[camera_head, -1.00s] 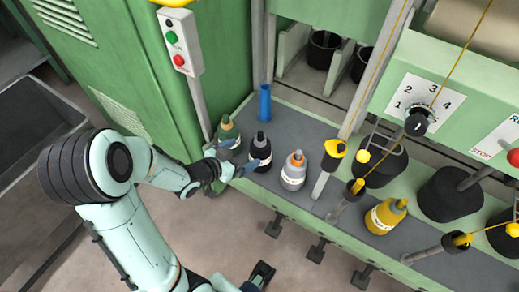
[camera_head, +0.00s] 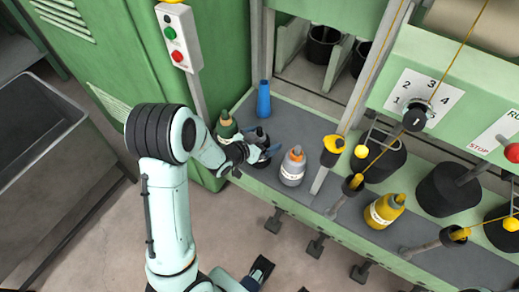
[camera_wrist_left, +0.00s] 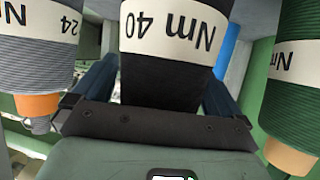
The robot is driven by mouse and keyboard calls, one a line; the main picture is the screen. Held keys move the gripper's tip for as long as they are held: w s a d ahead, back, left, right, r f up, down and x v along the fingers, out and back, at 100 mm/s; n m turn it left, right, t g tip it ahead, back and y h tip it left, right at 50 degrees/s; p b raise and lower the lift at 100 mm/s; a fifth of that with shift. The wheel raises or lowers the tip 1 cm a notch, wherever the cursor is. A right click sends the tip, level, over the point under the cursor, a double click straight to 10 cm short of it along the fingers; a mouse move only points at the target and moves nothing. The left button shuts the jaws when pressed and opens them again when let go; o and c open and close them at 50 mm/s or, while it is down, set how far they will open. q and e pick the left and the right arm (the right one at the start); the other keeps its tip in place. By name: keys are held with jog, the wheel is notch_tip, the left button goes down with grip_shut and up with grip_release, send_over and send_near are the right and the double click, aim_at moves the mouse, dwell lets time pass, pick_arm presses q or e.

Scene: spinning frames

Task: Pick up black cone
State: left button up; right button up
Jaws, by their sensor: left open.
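The black cone (camera_head: 262,135) stands on the grey shelf, between a green cone (camera_head: 227,126) and a grey cone with an orange tip (camera_head: 292,166). My left gripper (camera_head: 262,154) is open at the black cone and partly hides it. In the left wrist view the black cone (camera_wrist_left: 160,78), with a white "Nm 40" band, stands between the two spread fingers of the left gripper (camera_wrist_left: 158,72). Whether a finger touches it cannot be told. My right gripper (camera_head: 261,270) shows low in the head view; its jaws are unclear.
A blue tube (camera_head: 264,99) stands behind the cones. A yellow cone (camera_head: 384,210) and yellow-topped spindles (camera_head: 333,150) are to the right. The green cabinet (camera_head: 125,70) is close on the left. In the wrist view the grey cone (camera_wrist_left: 38,60) and green cone (camera_wrist_left: 295,100) flank the gripper closely.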

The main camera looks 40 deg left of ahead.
pick_arm(q)
jog(key=c, duration=1.3)
jog(key=shift+r, duration=0.1)
jog(key=shift+c, duration=0.2)
